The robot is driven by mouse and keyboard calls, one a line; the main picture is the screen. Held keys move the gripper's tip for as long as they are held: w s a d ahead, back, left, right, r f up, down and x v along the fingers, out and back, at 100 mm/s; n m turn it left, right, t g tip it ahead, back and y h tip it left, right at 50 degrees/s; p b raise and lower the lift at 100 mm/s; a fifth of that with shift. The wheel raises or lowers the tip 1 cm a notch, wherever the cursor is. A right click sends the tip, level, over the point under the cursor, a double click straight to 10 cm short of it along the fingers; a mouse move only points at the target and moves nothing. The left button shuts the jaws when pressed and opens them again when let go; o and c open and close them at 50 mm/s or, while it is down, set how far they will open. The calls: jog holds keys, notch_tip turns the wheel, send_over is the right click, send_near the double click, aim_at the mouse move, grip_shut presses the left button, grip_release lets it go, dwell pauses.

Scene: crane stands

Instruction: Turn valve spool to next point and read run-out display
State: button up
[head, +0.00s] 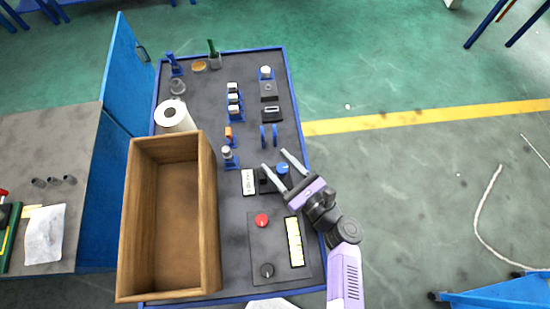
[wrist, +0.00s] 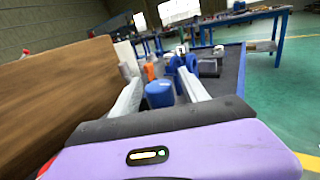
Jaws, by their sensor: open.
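My gripper (head: 275,160) is open, low over the right side of the bench, its fingers pointing to the far side. A blue round knob-like piece (head: 282,169) on a dark block lies between the fingers in the head view. In the wrist view a blue cylinder (wrist: 159,94) stands between the open fingers (wrist: 168,88), with a gap visible on its right. I cannot tell whether this is the valve spool. A small white panel with dark marks (head: 248,182), possibly the run-out display, lies just left of the block; its reading is too small to make out.
A wooden box (head: 209,215) fills the bench's near left. A plate (head: 280,260) with red and black knobs is nearer. Two blue upright discs (head: 269,136) and small blue stands (head: 234,102) are beyond my gripper. A white roll (head: 174,115) stands behind the box.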

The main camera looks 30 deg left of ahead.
jog(key=shift+x, duration=0.8)
grip_shut()
jog(key=shift+n+g, duration=0.3)
jog(key=shift+g, duration=0.2)
jog(key=g, duration=0.1)
jog(key=n+g+b, duration=0.1)
jog(key=n+g+y+b, duration=0.1)
jog(key=shift+s+a+f+g, duration=0.1)
jog(key=shift+s+g, duration=0.15)
jog(key=shift+g, duration=0.05)
jog(key=shift+s+n+g+b, duration=0.2)
jog(key=shift+n+g+b, duration=0.15)
jog(key=shift+n+g, duration=0.3)
jog(key=shift+s+n+g+b, duration=0.15)
jog(key=shift+n+g+b, duration=0.25)
jog(key=shift+g, duration=0.35)
grip_release()
